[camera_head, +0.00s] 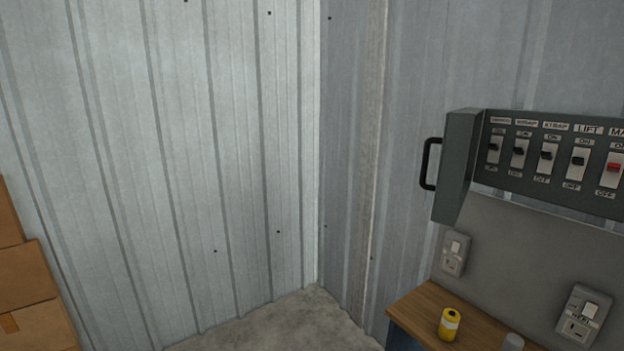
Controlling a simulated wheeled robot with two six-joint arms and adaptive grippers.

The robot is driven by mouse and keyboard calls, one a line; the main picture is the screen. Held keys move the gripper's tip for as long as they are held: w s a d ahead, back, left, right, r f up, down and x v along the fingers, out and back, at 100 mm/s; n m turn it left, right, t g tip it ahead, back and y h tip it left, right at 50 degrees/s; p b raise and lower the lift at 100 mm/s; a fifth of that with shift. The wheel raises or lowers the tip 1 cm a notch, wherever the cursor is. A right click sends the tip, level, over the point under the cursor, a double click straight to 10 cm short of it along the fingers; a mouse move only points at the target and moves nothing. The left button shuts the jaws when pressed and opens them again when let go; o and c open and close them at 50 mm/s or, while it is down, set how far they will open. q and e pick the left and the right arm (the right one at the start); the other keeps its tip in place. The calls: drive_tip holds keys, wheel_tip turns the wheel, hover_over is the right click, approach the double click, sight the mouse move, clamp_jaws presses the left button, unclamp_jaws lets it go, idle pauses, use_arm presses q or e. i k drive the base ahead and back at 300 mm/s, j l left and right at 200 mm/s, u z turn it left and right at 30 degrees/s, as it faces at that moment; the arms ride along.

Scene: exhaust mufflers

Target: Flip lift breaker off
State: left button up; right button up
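The breaker panel (550,185) is a dark grey box on the right wall, with its door (459,165) swung open at the left and a black handle on it. A row of switches runs across it. The lift breaker (578,162) is the black switch under the "LIFT" label, just left of a red switch (614,168). "ON" is marked above it and "OFF" below. Its lever is small, and I cannot clearly tell its position. Neither of my grippers is in view.
A wooden-topped bench (430,308) stands below the panel, with a yellow can (449,324) and a grey cylinder (513,342) on it. Wall outlets (454,253) sit above it. Cardboard boxes (28,290) are stacked at the far left. The floor (280,325) in the corner is clear.

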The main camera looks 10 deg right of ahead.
sight(576, 161)
drive_tip(key=i+j+z, duration=0.1)
drive_tip(key=z, duration=1.1)
drive_tip(key=i+j+z, duration=0.15)
drive_tip(key=j+z, duration=0.55)
drive_tip(key=j, duration=0.25)
drive_tip(key=i+j+z, duration=0.1)
drive_tip(key=j+z, duration=0.25)
drive_tip(key=j, duration=0.85)
